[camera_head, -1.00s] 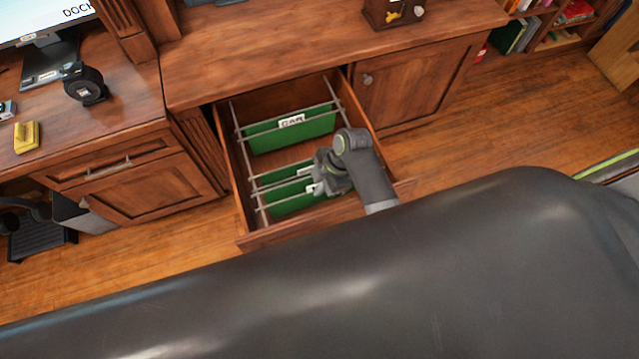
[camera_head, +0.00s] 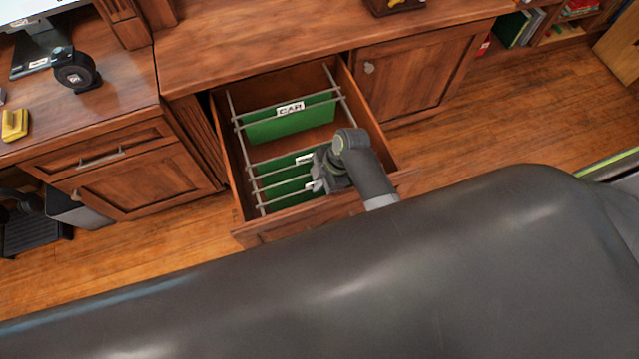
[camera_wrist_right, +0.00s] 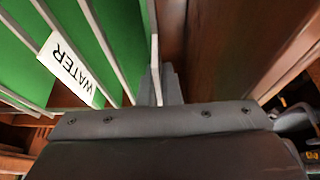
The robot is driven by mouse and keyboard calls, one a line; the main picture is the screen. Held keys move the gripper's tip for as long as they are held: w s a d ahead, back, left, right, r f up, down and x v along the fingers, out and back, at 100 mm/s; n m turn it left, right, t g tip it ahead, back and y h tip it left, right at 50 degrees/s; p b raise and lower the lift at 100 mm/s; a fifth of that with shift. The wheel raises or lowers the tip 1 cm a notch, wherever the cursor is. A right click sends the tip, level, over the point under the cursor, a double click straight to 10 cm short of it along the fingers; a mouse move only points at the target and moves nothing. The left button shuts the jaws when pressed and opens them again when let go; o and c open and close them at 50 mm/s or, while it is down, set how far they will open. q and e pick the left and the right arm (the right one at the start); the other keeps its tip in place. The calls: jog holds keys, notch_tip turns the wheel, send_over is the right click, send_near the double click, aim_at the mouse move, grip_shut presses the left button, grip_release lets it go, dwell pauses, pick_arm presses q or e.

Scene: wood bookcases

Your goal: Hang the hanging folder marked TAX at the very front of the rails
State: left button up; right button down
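The open drawer (camera_head: 228,170) has metal side rails (camera_head: 238,150) with green hanging folders on them. A folder marked CAR (camera_head: 290,124) hangs toward the back. Nearer the front hang a middle folder (camera_head: 275,172) and a front folder (camera_head: 287,196); their small white tabs are too small to read in the head view. In the right wrist view a tab reads WATER (camera_wrist_right: 67,69); I see no legible TAX. My right gripper (camera_wrist_right: 158,88) appears shut on a thin metal bar at the right end of the front folder, still at rail height. My left gripper is out of view.
The drawer's right wall (camera_head: 365,125) is close beside my right gripper. A closed cabinet door (camera_head: 415,80) is right of the drawer. Between the CAR folder and the middle folder the rails are bare. A desk with a tape dispenser (camera_head: 77,72) stands left.

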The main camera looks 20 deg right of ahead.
jog(key=shift+s+f, duration=0.6)
jog(key=shift+f, duration=0.2)
jog(key=c, duration=1.5)
grip_release()
jog(key=shift+c, duration=0.2)
jog(key=p+v, duration=0.1)
jog(key=v, duration=1.8)
jog(key=shift+w+a, duration=0.25)
jog(key=shift+w, duration=0.45)
